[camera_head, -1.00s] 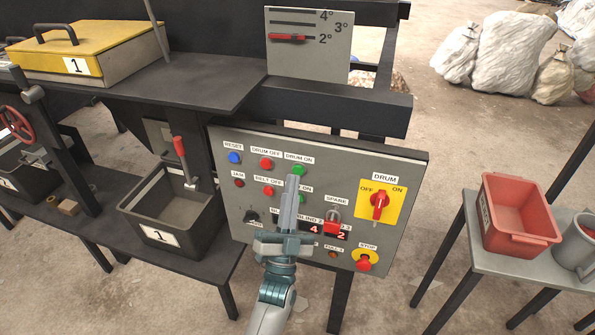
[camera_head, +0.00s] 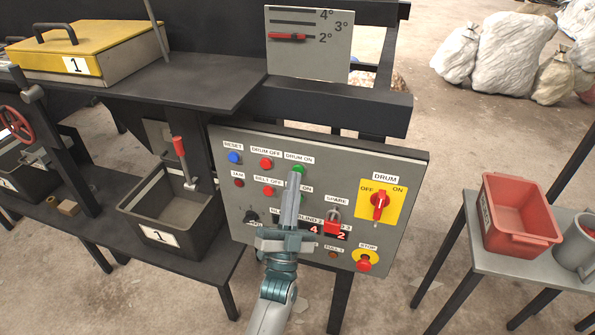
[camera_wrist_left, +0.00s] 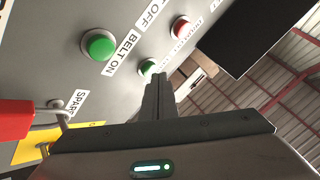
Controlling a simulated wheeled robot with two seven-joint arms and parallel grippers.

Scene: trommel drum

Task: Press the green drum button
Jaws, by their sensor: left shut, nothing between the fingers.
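The green drum button (camera_head: 298,168) sits under the DRUM ON label in the upper part of the grey control panel (camera_head: 225,190). My left gripper (camera_head: 296,176) is shut and empty, its fingertips at the lower edge of this button. In the left wrist view the drum button (camera_wrist_left: 147,67) shows just past the fingertips (camera_wrist_left: 158,76); I cannot tell whether they touch. The green BELT ON button (camera_head: 305,200) is partly hidden by the fingers in the head view. It shows large and clear in the wrist view (camera_wrist_left: 98,45). My right gripper is not in view.
The red DRUM OFF button (camera_head: 266,163) is left of the green one. A red drum switch (camera_head: 380,204), a spare switch with a red padlock (camera_head: 336,227) and a red stop button (camera_head: 364,263) are also on the panel. A black bin (camera_head: 207,215) stands left.

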